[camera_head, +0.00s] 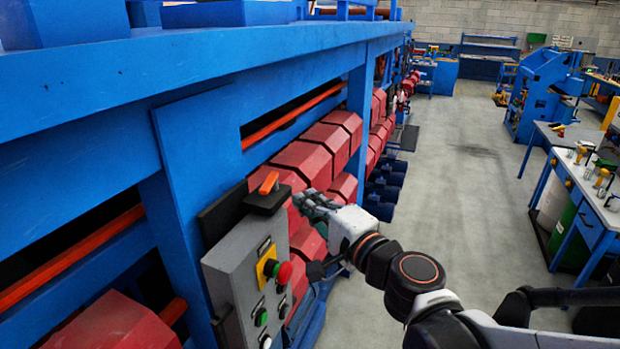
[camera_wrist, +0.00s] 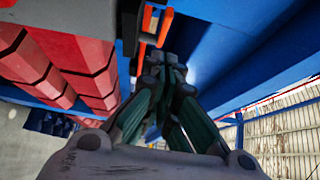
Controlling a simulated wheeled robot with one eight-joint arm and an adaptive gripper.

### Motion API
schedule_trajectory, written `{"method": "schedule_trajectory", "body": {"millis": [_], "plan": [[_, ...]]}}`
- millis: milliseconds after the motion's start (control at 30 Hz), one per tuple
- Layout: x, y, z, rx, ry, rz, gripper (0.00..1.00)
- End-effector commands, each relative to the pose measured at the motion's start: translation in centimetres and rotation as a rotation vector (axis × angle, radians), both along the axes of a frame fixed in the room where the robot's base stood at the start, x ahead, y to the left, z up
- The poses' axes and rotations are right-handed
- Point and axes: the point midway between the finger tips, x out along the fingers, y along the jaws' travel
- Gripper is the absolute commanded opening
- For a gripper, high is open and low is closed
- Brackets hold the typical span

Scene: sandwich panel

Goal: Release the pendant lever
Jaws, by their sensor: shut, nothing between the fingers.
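The pendant is a grey control box (camera_head: 245,290) in front of the blue frame. An orange lever (camera_head: 268,182) stands on a black block (camera_head: 266,200) at its top. My gripper (camera_head: 303,201) is just right of the black block, its fingers pointing toward it; the fingers look closed and empty. In the wrist view, my gripper's fingertips (camera_wrist: 165,62) are together, and an orange piece (camera_wrist: 165,27), apparently the lever, shows just beyond them. Whether the fingertips touch the lever or block is unclear. The lever's lower end is hard to make out.
The box face carries a red mushroom button (camera_head: 284,272) on yellow and a green button (camera_head: 261,317). Red hexagonal rollers (camera_head: 298,160) run behind it under a blue beam (camera_head: 200,60). The concrete floor (camera_head: 450,180) to the right is open, with a workbench (camera_head: 590,190) beyond.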

Motion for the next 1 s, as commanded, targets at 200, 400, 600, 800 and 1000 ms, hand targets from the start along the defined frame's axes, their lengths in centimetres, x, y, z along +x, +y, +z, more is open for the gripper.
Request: {"method": "schedule_trajectory", "body": {"millis": [200, 400, 600, 800, 1000], "plan": [[-3.4, -0.2, 0.0, 0.000, 0.000, 0.002, 0.00], [-6.1, -0.4, 0.1, 0.000, 0.000, 0.002, 0.00], [-7.5, -0.5, 0.0, 0.000, 0.000, 0.001, 0.00], [-7.9, -0.6, 0.0, 0.000, 0.000, 0.001, 0.00], [-7.8, -0.6, 0.0, 0.000, 0.000, 0.001, 0.00]]}}
